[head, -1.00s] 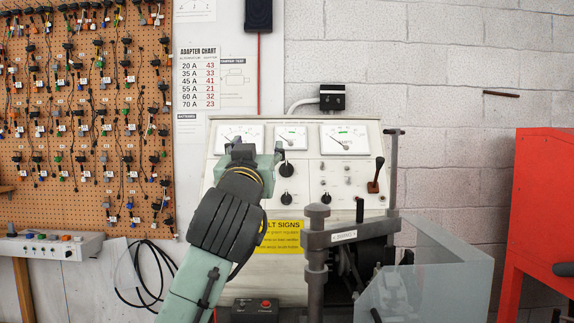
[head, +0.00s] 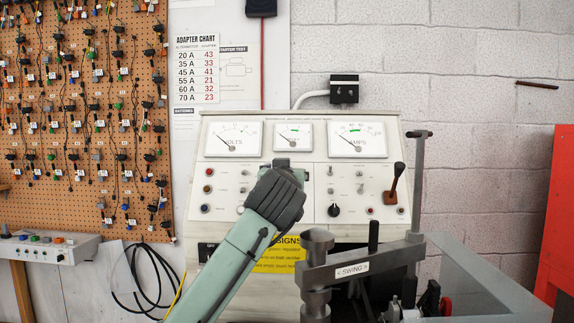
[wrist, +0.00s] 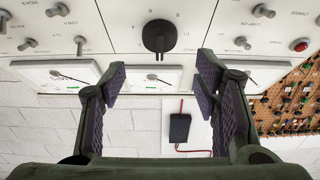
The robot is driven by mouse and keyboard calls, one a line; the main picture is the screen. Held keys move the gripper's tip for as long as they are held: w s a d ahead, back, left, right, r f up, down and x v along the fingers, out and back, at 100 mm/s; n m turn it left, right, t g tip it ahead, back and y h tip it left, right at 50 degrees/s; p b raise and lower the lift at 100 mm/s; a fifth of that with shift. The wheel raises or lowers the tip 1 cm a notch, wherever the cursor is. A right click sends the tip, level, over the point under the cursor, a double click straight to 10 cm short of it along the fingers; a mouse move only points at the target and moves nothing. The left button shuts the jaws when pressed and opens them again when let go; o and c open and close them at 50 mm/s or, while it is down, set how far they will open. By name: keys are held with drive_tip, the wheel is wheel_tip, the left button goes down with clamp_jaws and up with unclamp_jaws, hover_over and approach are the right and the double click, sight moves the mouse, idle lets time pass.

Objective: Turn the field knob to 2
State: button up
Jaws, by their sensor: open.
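In the wrist view, which shows the panel upside down, a round black knob (wrist: 160,37) with a raised grip sits on the white panel near the centre meter. My gripper (wrist: 163,78) is open and empty. Its two dark padded fingers stand apart, to either side of the knob's line, with the knob beyond the tips. In the head view my gripper (head: 281,164) is just below the centre meter, its fingers mostly hidden by my arm, which also covers this knob. Another black knob (head: 334,210) shows to the right. The knob's scale and setting are not readable.
Three meters, volts (head: 233,139), a small centre one (head: 293,135) and amps (head: 357,140), line the panel top. A lever (head: 396,182) and switches stand out at right. A metal swing arm (head: 350,270) and clear guard (head: 480,275) are in front, lower right.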

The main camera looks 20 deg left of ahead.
drive_tip(key=p+x, duration=0.1)
drive_tip(key=x, duration=0.3)
drive_tip(key=shift+r, duration=0.2)
drive_tip(key=shift+w+a+f+p, duration=0.15)
drive_tip(key=shift+w+p, duration=0.15)
drive_tip(key=shift+w, duration=0.3)
drive_tip(key=shift+c, duration=0.6)
